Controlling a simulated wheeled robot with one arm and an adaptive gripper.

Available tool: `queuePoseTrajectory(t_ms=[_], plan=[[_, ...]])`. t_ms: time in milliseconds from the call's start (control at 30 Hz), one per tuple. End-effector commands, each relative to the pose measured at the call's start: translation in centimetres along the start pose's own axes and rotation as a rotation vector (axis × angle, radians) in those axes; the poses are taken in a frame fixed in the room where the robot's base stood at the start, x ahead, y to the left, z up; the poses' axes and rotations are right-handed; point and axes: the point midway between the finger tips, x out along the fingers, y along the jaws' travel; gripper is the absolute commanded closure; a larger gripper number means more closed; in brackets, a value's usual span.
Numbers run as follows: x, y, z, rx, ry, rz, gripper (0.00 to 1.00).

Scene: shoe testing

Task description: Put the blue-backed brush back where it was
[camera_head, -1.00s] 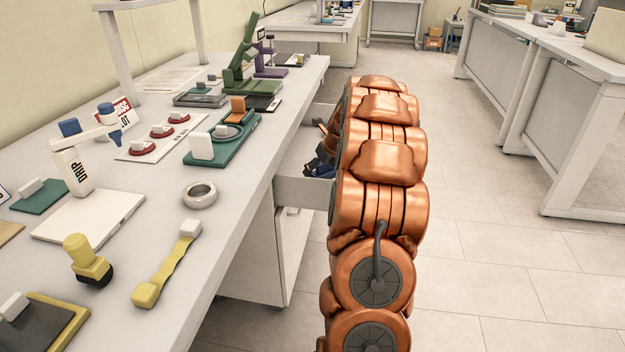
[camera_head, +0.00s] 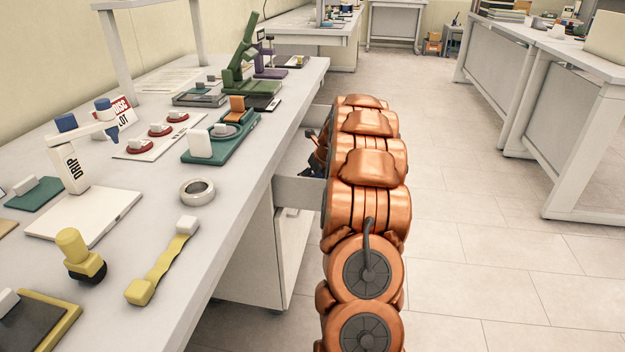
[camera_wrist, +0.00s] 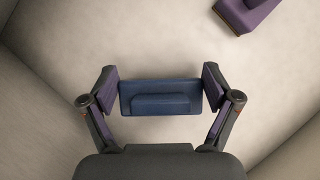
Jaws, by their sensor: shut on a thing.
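In the wrist view the blue-backed brush (camera_wrist: 160,97) lies crosswise between the two fingers of my gripper (camera_wrist: 160,95). The fingers press on its two short ends, with its blue back and raised blue block toward the camera. Its underside is hidden. Below it is a pale surface with walls around, which looks like the inside of the open drawer (camera_head: 298,191) under the bench. I cannot tell whether the brush touches that surface. In the head view my arm hides most of the gripper and the brush.
A purple object (camera_wrist: 246,12) lies at the top right of the wrist view, apart from the brush. Drawer walls stand close at left and lower right. The bench (camera_head: 215,245) beside the drawer holds a metal ring (camera_head: 197,191), a yellow strap (camera_head: 163,262) and test devices.

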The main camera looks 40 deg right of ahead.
Motion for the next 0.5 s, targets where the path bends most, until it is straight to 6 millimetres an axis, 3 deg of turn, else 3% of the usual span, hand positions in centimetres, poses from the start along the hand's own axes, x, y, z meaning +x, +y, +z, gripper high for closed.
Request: queuePoseTrajectory(t_ms=[400, 433, 500], plan=[[0.18, -0.01, -0.04, -0.001, -0.002, -0.001, 0.45], [0.25, -0.02, -0.07, -0.001, -0.003, -0.002, 0.11], [0.29, -0.02, -0.08, -0.001, -0.003, -0.002, 0.04]])
